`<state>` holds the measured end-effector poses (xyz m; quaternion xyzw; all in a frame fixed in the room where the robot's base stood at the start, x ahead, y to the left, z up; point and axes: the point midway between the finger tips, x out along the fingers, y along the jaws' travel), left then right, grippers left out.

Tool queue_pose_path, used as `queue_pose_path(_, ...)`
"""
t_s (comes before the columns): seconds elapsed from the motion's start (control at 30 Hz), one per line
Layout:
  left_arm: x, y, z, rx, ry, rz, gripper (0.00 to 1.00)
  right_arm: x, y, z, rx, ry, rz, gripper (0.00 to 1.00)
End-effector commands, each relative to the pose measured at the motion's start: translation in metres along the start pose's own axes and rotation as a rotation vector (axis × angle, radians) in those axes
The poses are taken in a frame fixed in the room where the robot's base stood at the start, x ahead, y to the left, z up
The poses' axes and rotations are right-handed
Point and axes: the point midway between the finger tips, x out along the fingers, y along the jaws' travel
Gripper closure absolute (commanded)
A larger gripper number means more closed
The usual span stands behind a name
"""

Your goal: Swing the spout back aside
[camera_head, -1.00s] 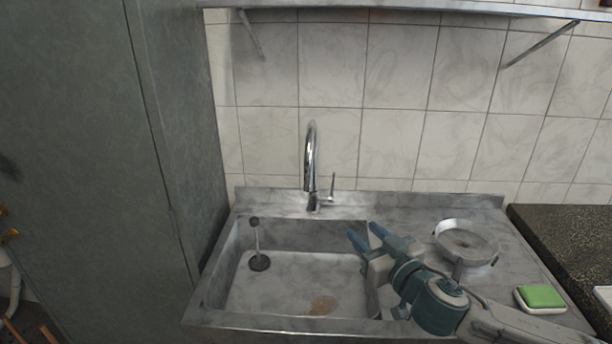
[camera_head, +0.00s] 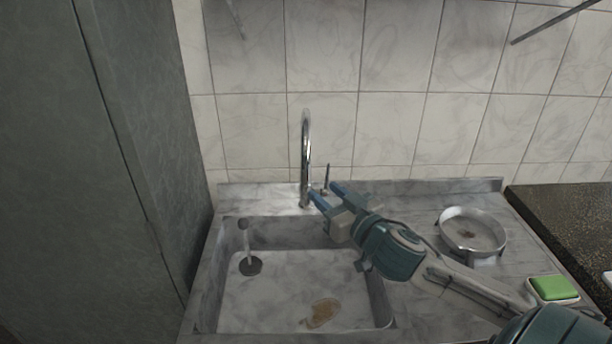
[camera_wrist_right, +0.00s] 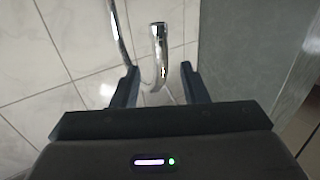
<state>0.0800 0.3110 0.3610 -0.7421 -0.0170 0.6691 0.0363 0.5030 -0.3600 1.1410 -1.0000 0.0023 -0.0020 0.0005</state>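The chrome tap with its curved spout (camera_head: 306,140) stands at the back rim of the sink (camera_head: 210,290), a thin upright lever (camera_head: 327,177) at its right. My right gripper (camera_head: 322,190) is at the tap's lower part, its blue fingers apart. In the right wrist view the spout (camera_wrist_right: 159,45) shows between the two spread fingers of the gripper (camera_wrist_right: 160,69), with clear space on both sides. I cannot tell whether a finger touches the tap. My left gripper is not in view.
A round metal pan (camera_head: 472,232) sits on the drainboard at the right. A green sponge (camera_head: 553,287) lies in front of it. A drain plug (camera_head: 250,265) and a brown stain (camera_head: 322,312) are in the basin. A grey cabinet (camera_head: 90,170) stands at the left.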

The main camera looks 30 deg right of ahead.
Motion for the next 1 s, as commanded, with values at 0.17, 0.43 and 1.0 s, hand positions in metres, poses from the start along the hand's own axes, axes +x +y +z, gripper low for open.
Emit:
queue_pose_path(0.17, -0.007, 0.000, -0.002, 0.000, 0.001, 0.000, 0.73, 0.022, 0.001, -0.002, 0.006, 0.002, 0.003, 0.60)
queue_pose_path(0.43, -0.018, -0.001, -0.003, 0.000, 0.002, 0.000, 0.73, 0.056, 0.000, -0.003, 0.005, 0.002, 0.001, 0.60)
queue_pose_path(1.0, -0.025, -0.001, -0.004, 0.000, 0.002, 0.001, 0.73, 0.082, 0.000, 0.000, -0.001, 0.000, -0.001, 0.60)
